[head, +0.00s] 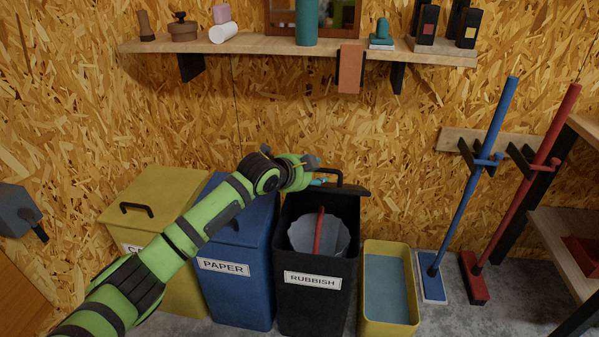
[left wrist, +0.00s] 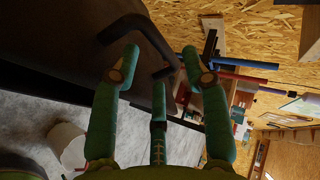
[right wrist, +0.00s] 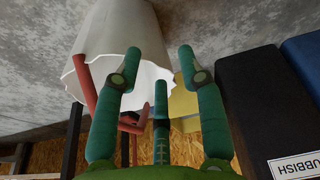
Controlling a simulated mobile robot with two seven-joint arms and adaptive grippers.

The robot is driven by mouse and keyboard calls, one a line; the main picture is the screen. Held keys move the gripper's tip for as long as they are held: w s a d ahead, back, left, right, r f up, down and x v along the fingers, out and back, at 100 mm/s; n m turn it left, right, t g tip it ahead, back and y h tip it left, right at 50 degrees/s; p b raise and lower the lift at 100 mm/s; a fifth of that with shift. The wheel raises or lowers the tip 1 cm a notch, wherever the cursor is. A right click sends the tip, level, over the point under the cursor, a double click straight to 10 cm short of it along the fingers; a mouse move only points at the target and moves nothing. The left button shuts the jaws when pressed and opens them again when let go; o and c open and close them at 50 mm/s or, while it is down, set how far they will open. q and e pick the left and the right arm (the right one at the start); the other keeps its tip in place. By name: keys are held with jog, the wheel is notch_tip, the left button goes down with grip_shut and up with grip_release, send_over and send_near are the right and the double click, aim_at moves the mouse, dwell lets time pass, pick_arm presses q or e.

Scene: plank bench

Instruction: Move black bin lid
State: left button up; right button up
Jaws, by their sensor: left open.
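The black rubbish bin (head: 313,298) stands with its top uncovered. Its black lid (head: 352,190) is raised at the back, seen nearly edge-on, with a dark handle (head: 335,172). My left gripper (head: 317,181) is at the lid's handle, fingers apart. In the left wrist view, the curved handle (left wrist: 145,33) reaches between the open fingers (left wrist: 160,56), beside the dark lid (left wrist: 60,55); I cannot tell whether they touch. My right gripper (right wrist: 160,54) shows only in its own wrist view, open and empty, with the black bin (right wrist: 255,110) to the right.
A grey scalloped vessel (head: 337,233) with a red bar is in the bin's opening. A blue paper bin (head: 240,285) and yellow bin (head: 165,190) stand left. A yellow tub (head: 390,328) and two brooms stand right. A white vessel (right wrist: 120,35) is close to my right gripper.

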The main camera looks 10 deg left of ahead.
pick_arm(q)
jog(key=v, duration=0.7)
